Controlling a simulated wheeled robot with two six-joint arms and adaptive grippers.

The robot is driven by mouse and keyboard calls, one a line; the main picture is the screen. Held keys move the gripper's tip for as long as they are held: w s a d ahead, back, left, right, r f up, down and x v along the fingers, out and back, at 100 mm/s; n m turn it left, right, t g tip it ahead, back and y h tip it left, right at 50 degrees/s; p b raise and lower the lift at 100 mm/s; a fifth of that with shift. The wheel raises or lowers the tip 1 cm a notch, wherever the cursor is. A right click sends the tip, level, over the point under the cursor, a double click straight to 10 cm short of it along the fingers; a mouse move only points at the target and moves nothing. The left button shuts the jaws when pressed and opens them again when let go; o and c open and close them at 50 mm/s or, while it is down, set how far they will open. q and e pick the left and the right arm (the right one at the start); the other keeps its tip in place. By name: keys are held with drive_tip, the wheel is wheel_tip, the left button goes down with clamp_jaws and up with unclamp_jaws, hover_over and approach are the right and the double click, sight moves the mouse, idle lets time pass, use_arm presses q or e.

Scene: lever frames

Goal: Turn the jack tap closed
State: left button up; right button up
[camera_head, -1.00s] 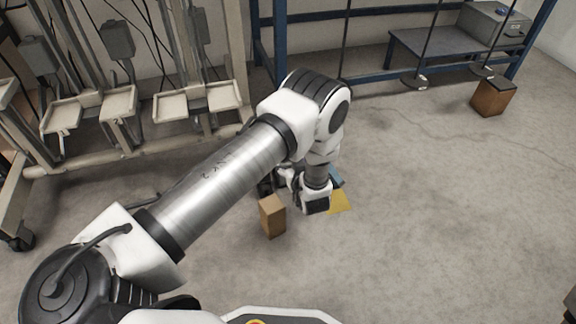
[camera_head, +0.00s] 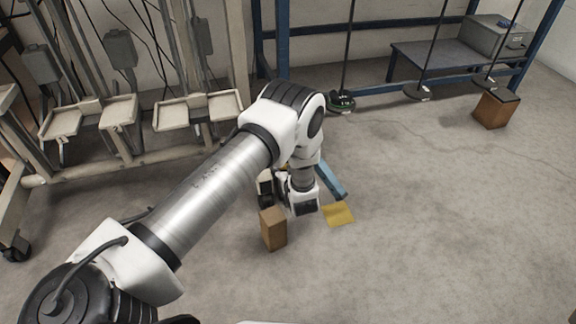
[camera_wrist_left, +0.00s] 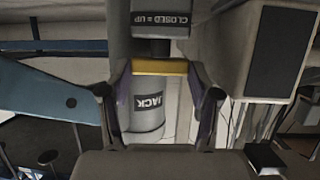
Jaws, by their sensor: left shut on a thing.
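In the left wrist view, my left gripper (camera_wrist_left: 160,68) is shut on the yellow lever of the jack tap (camera_wrist_left: 160,66), which spans between its fingertips. A grey cylinder marked JACK (camera_wrist_left: 146,105) shows between the fingers. A dark label reading "CLOSED = UP" (camera_wrist_left: 167,19) sits just above the lever. In the head view, my left wrist (camera_head: 302,192) hangs low beside a brown block, and the fingers and the tap lever are mostly hidden. My right gripper is not in view.
The brown block (camera_head: 273,230) stands close beside my left wrist. A blue bar (camera_head: 331,178) and a yellow floor patch (camera_head: 338,215) lie just right of it. Beige frames with trays (camera_head: 198,111) stand behind left. The floor at right is mostly clear.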

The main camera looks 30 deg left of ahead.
use_arm(q)
drive_tip(key=shift+m+t, duration=0.3)
drive_tip(key=o, duration=0.9)
drive_tip(key=shift+c, duration=0.2)
drive_tip(key=shift+s, duration=0.1)
drive_tip(key=v, duration=1.2)
drive_tip(key=shift+a+r, duration=0.2)
drive_tip(key=shift+r, duration=0.05)
